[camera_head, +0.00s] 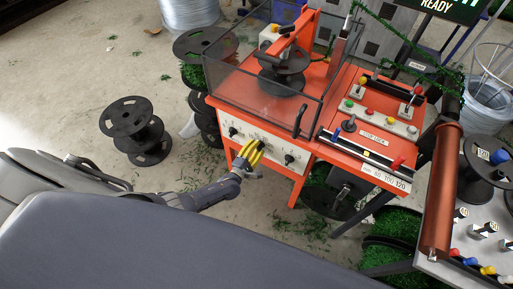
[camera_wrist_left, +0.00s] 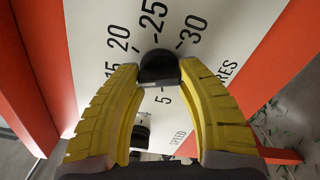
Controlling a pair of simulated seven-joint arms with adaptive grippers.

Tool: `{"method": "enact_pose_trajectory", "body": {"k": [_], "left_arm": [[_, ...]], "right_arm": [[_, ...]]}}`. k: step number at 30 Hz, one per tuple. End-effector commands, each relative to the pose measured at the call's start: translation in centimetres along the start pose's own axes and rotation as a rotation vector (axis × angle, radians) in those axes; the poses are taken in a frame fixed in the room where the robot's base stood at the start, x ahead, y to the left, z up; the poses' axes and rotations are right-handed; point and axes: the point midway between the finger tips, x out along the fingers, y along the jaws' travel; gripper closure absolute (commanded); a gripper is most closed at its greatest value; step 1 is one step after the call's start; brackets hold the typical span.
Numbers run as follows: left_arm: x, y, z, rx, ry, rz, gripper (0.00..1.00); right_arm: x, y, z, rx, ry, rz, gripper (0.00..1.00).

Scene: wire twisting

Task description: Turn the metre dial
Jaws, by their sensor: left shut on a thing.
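The metre dial is a black knob (camera_wrist_left: 160,70) on the white front panel (camera_head: 275,141) of the orange machine. Numbers 15, 20, 25 and 30 curve around it in the left wrist view, with part of a word ending in "RES" at the right. My left gripper (camera_head: 254,148) has yellow fingers, which are shut on this knob, one on each side. The fingers partly cover the dial in the head view. A second black knob (camera_wrist_left: 140,136), near the word SPEED, sits below between the fingers. My right gripper is not in view.
Another black knob (camera_head: 289,158) is on the panel right of my gripper. A clear guard (camera_head: 262,82) with a black handle (camera_head: 300,121) stands above it. Black spools (camera_head: 135,128) stand on the floor at left. A copper-coloured roller (camera_head: 440,190) is at right.

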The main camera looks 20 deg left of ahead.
Motion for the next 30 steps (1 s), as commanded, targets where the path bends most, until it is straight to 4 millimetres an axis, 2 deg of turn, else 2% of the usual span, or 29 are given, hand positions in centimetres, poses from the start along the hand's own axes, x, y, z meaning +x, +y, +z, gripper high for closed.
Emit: {"method": "enact_pose_trajectory", "body": {"k": [6, 7, 13, 23, 30], "left_arm": [[0.2, 0.2, 0.0, 0.001, 0.000, 0.003, 0.91], [0.2, 0.2, 0.0, 0.001, 0.000, 0.003, 0.59], [0.1, 0.1, 0.0, 0.001, 0.000, 0.002, 0.36], [-0.3, 0.0, 0.0, 0.001, 0.000, 0.000, 0.36], [-3.2, -0.1, -0.1, 0.002, 0.000, -0.002, 0.36]], "right_arm": [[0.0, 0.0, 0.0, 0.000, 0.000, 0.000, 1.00], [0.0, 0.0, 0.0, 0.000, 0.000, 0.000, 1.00], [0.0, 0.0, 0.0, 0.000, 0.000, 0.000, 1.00], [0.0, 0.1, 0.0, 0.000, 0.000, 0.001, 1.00], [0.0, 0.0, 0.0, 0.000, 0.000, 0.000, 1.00]]}}
